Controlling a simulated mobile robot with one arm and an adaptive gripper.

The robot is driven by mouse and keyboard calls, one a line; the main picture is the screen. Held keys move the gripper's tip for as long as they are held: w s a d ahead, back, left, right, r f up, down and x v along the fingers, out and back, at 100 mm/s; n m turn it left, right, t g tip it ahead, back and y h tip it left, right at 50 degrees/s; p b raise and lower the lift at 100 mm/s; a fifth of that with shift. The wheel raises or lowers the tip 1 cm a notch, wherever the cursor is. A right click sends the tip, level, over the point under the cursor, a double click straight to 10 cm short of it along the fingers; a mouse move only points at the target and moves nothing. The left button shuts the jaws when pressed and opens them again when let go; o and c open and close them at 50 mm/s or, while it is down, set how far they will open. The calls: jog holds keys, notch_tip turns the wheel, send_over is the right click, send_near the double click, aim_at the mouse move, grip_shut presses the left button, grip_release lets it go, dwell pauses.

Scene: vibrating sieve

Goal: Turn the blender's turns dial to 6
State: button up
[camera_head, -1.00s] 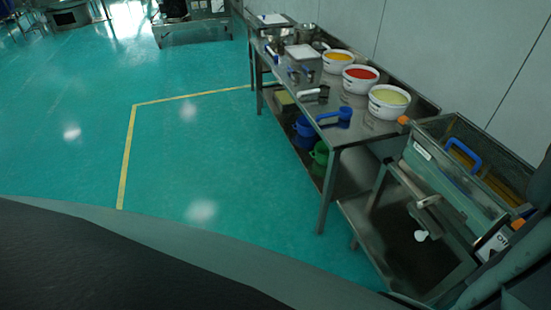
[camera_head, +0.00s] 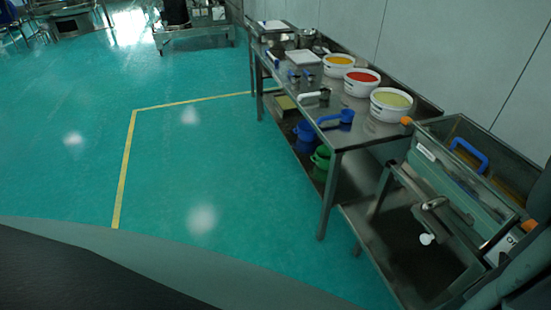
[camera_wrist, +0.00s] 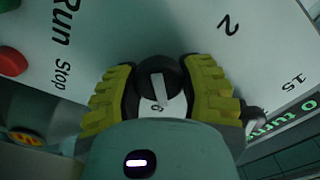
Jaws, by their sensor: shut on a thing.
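In the wrist view, the black round dial (camera_wrist: 158,80) sits on a pale panel (camera_wrist: 190,30) with a white pointer mark across it. My gripper (camera_wrist: 158,90) has its yellow-ridged fingers closed on both sides of the dial. The pointer's lower end lies by a digit that looks like an upside-down 6, partly hidden by my gripper. A 2 and a 15 are printed to the right. A green display (camera_wrist: 285,125) at the right edge reads "0 turns", partly cut off. My gripper does not show clearly in the head view.
A red button (camera_wrist: 12,61) lies left on the panel, near the words Run and Stop. In the head view, a steel table (camera_head: 340,135) holds white tubs of coloured material and scoops. A metal trough machine (camera_head: 460,185) stands at the right. The green floor (camera_head: 200,150) at left is clear.

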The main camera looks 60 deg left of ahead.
jog(key=shift+r, duration=0.1)
jog(key=o, duration=1.2)
jog(key=v, duration=1.2)
